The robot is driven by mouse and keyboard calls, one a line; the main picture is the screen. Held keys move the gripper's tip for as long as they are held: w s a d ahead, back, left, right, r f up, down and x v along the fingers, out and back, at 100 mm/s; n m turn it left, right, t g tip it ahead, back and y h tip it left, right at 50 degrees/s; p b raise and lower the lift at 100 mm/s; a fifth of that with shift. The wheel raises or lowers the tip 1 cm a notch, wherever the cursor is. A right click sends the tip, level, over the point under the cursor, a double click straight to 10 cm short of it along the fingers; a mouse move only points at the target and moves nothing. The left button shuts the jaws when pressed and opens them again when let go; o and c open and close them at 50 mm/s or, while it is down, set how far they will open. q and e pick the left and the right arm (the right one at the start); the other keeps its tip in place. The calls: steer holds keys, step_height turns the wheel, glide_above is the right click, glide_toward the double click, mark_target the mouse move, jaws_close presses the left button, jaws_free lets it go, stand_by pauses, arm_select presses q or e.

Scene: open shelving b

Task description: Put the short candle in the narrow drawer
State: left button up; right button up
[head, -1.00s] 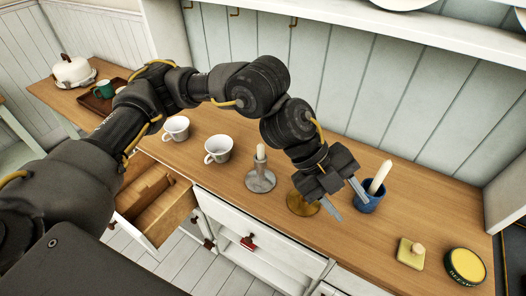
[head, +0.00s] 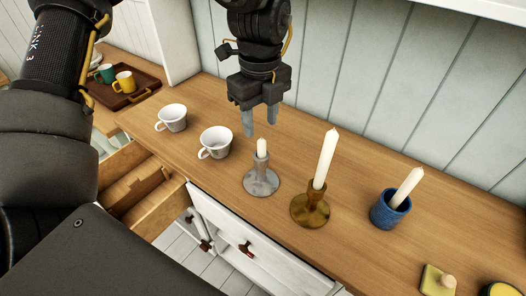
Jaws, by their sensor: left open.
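The short candle (head: 262,148) is white and stands upright in a grey metal holder (head: 262,182) on the wooden counter. My left gripper (head: 260,123) points down just above and behind the short candle. Its two fingers are apart, with nothing between them. An open wooden drawer (head: 165,208) with inner dividers shows at the left, below the counter edge; part of it is hidden by my arm and body. My right gripper is out of view.
Right of the short candle stand a tall candle (head: 326,158) in a brass holder (head: 310,210) and a candle in a blue cup (head: 389,212). Two white cups (head: 172,118) (head: 215,142) stand left.

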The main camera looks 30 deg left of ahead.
mark_target(262, 140)
arm_select(q)
steer(key=f, duration=0.3)
steer(key=shift+w+a, duration=0.1)
steer(key=shift+w, duration=0.3)
steer(key=shift+s+f, duration=0.1)
steer(key=shift+f, duration=0.65)
steer(key=f, duration=0.2)
steer(key=f+p, duration=0.1)
steer(key=shift+w+f, duration=0.3)
steer(key=shift+f, duration=0.45)
steer(key=shift+s, duration=0.1)
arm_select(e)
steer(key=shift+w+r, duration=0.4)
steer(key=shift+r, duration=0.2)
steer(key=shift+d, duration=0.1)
arm_select(q)
jaws_close()
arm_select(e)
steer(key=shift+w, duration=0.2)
arm_select(q)
steer(key=shift+r, duration=0.1)
